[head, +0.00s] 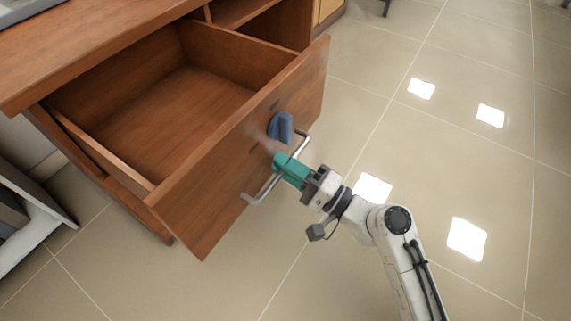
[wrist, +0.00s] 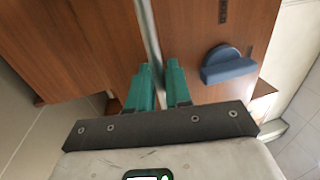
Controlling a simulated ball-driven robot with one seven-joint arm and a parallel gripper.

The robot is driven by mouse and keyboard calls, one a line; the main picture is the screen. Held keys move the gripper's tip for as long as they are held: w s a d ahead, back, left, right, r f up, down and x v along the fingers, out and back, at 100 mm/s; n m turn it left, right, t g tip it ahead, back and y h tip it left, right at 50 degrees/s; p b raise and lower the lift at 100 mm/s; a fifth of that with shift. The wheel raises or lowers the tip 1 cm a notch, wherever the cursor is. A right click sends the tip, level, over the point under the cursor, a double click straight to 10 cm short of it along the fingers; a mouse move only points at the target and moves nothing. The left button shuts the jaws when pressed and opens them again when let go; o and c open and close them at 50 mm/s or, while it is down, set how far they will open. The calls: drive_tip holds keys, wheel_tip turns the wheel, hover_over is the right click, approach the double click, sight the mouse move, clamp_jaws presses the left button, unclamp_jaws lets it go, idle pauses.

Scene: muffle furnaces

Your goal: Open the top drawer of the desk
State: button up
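The wooden desk's top drawer (head: 235,150) is pulled well out, and its empty inside shows in the head view. A metal bar handle (head: 262,194) runs across its front; it also shows in the wrist view (wrist: 151,32). My gripper (head: 279,162) is at the middle of this handle. In the wrist view its two teal fingers (wrist: 158,68) lie close on either side of the bar, shut on it. The exact contact at the fingertips is partly hidden.
A blue knob-like part (head: 280,127) sticks out of the drawer front beside the handle; it also shows in the wrist view (wrist: 227,66). A light-coloured frame (head: 30,215) stands at the left. The tiled floor (head: 460,180) to the right is clear.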

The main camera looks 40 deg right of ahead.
drive_tip(key=shift+o, duration=0.8)
drive_tip(key=v, duration=1)
drive_tip(key=shift+s, duration=0.4)
drive_tip(key=shift+d+f, duration=0.1)
